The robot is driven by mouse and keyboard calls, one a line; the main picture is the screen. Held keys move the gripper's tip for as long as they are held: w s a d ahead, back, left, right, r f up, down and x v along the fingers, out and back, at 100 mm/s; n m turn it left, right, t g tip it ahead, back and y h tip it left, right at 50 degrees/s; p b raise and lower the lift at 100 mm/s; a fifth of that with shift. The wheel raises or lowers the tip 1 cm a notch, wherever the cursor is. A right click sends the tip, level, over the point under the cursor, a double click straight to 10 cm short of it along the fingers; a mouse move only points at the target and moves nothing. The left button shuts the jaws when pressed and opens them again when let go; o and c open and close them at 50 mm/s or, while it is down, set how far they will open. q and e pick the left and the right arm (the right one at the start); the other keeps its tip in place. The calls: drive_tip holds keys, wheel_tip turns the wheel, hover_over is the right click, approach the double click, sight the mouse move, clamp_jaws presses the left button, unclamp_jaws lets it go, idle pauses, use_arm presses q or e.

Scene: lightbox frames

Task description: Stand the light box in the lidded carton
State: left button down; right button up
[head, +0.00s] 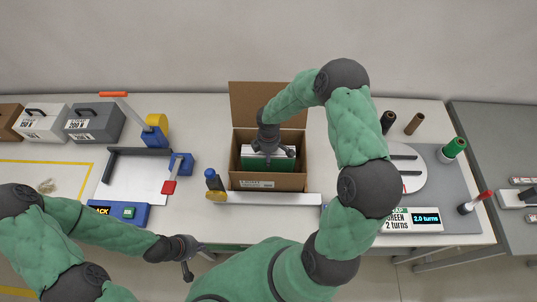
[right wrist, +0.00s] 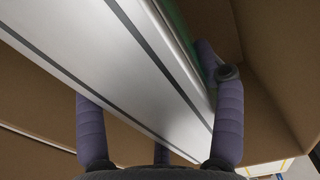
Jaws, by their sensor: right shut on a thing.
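The open brown carton (head: 240,181) stands on the white table with its lid (head: 245,100) raised at the back. The light box, with a green face (head: 285,163) and pale edge, is inside the carton walls. In the right wrist view its silver frame (right wrist: 110,60) with dark grooves runs between my fingers. My right gripper (head: 267,147) reaches down into the carton and is shut on the light box. Its underside and whether it touches the carton floor are hidden. My left gripper (head: 196,262) is empty, with fingers spread, before the table's front edge, away from the carton.
A tape dispenser (head: 214,183) and a pale bar (head: 275,198) lie before the carton. A blue-based device (head: 120,212) stands left. A turntable (head: 412,182) and turns display (head: 412,219) are right.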

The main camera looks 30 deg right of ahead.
drive_tip(key=shift+w+f, duration=0.1)
drive_tip(key=shift+f, duration=0.05)
drive_tip(key=shift+f, duration=0.15)
drive_tip(key=o, duration=1.7)
wheel_tip(320, 180, up, 12)
drive_tip(key=shift+r, duration=0.15)
